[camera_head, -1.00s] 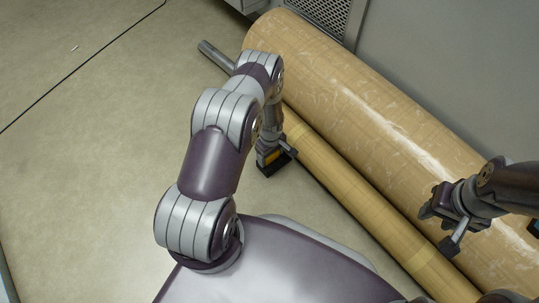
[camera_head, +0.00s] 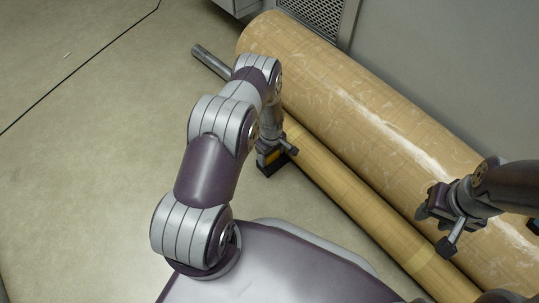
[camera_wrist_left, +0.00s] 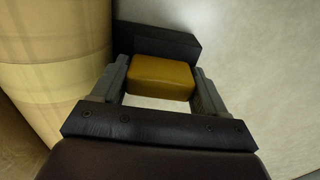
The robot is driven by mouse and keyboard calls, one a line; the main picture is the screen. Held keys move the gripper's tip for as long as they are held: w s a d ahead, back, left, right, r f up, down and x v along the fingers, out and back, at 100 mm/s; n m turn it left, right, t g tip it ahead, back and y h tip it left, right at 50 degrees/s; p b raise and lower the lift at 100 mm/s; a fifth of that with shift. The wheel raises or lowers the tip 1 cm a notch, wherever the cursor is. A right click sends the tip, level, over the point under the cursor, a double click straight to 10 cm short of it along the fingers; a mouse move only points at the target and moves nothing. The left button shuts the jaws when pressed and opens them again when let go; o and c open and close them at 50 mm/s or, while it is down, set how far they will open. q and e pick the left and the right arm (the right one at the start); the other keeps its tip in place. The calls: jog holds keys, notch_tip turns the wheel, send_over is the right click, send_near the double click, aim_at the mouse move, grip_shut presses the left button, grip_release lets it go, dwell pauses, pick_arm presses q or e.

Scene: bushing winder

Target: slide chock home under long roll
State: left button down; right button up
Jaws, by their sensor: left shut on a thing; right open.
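The chock is a dark wedge with a yellow block on it (camera_head: 272,156). It is on the floor beside the thin long roll (camera_head: 345,197), near that roll's far part. My left gripper (camera_head: 270,150) is shut on the yellow block. In the left wrist view, the yellow block (camera_wrist_left: 160,77) sits between both fingers, with the dark chock body (camera_wrist_left: 155,42) beyond it. The chock's left end is close against the tan roll (camera_wrist_left: 60,75); I cannot tell whether they touch. My right gripper (camera_head: 437,228) is open and empty above the rolls.
A thick wrapped roll (camera_head: 350,115) lies behind the thin one, along a grey machine wall (camera_head: 430,70) with a vent grille (camera_head: 318,15). A grey bar (camera_head: 209,61) sticks out at upper left. The floor (camera_head: 90,170) on the left is clear.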

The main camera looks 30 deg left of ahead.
pick_arm(q)
jog(key=shift+w+d, duration=0.15)
jog(key=shift+w, duration=0.2)
grip_release()
notch_tip(320, 180, up, 13)
jog(key=p, duration=0.7)
jog(key=shift+f+p, duration=0.15)
jog(key=shift+p, duration=0.25)
jog(key=shift+s, duration=0.1)
